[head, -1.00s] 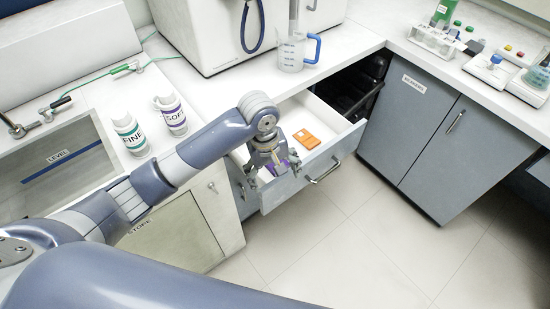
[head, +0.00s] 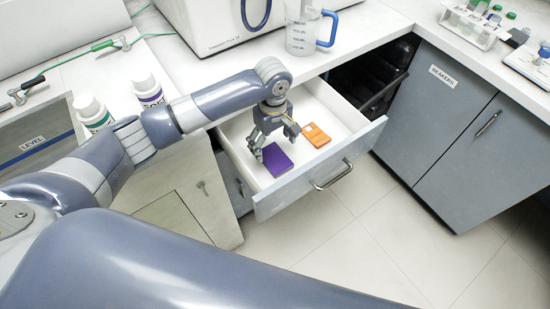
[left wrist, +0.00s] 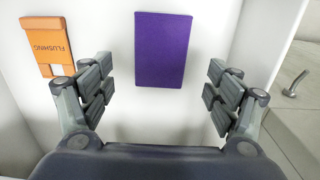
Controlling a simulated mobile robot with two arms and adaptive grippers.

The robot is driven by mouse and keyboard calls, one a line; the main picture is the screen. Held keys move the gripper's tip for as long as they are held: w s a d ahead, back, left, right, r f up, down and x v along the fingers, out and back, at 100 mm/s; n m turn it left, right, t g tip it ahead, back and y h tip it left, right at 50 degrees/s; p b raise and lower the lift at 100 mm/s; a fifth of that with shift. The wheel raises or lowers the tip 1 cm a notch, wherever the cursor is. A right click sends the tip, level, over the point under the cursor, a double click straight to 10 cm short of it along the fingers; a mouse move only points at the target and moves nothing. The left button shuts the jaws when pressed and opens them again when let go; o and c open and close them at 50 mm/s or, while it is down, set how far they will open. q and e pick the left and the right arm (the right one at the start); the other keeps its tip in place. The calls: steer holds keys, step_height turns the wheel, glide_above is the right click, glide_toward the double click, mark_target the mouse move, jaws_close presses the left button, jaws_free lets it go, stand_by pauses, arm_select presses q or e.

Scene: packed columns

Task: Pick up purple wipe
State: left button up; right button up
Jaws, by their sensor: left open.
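The purple wipe (head: 276,160) lies flat in the open drawer, a plain purple rectangle. In the left wrist view the purple wipe (left wrist: 163,50) shows whole, ahead of and between my open fingers. My left gripper (head: 274,146) is over the drawer, beside and above the wipe, with its jaws apart. In the left wrist view my left gripper (left wrist: 161,100) has nothing between its fingers. My right gripper is not in view.
The drawer (head: 268,204) is pulled out, its walls close around the gripper. An orange packet (head: 317,135), marked FLUSHING in the left wrist view (left wrist: 47,42), lies beside the wipe. A measuring jug (head: 302,35) stands on the counter (head: 357,28) above. Two white bottles stand left.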

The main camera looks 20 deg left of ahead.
mark_target(272, 155)
arm_select(q)
steer(key=f, duration=0.5)
steer(key=shift+w+a, duration=0.1)
steer(key=shift+a, duration=0.15)
steer(key=shift+f, duration=0.1)
steer(key=shift+c, duration=0.6)
steer(key=c, duration=0.9)
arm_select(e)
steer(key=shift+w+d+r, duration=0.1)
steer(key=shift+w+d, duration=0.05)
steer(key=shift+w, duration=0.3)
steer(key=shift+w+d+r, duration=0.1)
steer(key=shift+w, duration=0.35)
